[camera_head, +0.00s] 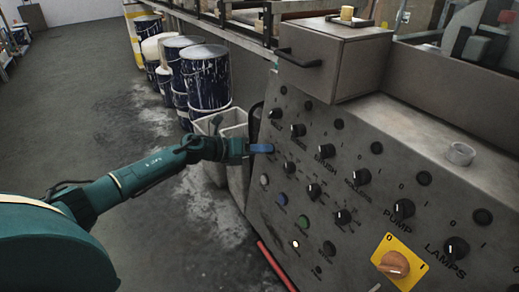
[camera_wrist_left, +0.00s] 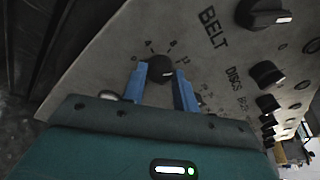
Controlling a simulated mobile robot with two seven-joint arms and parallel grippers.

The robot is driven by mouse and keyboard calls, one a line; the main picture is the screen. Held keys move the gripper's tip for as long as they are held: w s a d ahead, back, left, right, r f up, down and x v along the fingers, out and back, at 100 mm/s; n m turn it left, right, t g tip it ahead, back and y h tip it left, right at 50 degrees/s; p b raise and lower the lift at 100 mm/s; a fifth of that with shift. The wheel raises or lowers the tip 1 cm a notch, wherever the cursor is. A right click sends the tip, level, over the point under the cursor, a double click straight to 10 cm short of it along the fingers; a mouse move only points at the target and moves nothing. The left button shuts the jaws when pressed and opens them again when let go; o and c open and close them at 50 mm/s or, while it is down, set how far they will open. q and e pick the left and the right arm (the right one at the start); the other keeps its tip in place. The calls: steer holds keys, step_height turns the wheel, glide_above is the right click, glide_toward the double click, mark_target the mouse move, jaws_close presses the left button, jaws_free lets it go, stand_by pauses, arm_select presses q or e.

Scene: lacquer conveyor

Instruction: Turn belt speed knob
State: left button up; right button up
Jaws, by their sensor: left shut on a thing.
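The belt speed knob (camera_wrist_left: 160,67) is a round black knob with a numbered scale around it, on the sloping grey control panel (camera_head: 262,219). It sits below the BELT label in the left wrist view. My left gripper (camera_head: 262,148) reaches the panel's left end, and its blue fingers (camera_wrist_left: 164,90) are shut on the knob, one on each side. The fingers mostly hide this knob in the head view. The black BELT selector knob (camera_head: 276,113) is just above the gripper. My right gripper is not in view.
Several other black knobs, such as the PUMP knob (camera_head: 404,208), and coloured buttons (camera_head: 282,199) cover the panel. An orange rotary switch (camera_head: 393,264) is on a yellow plate. A grey box (camera_head: 330,65) with a handle overhangs the panel. Paint-streaked drums (camera_head: 206,78) stand behind.

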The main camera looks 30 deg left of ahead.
arm_select(q)
steer(key=o, duration=1)
steer(key=p+v, duration=0.1)
steer(key=v, duration=1.2)
steer(key=shift+r, duration=0.15)
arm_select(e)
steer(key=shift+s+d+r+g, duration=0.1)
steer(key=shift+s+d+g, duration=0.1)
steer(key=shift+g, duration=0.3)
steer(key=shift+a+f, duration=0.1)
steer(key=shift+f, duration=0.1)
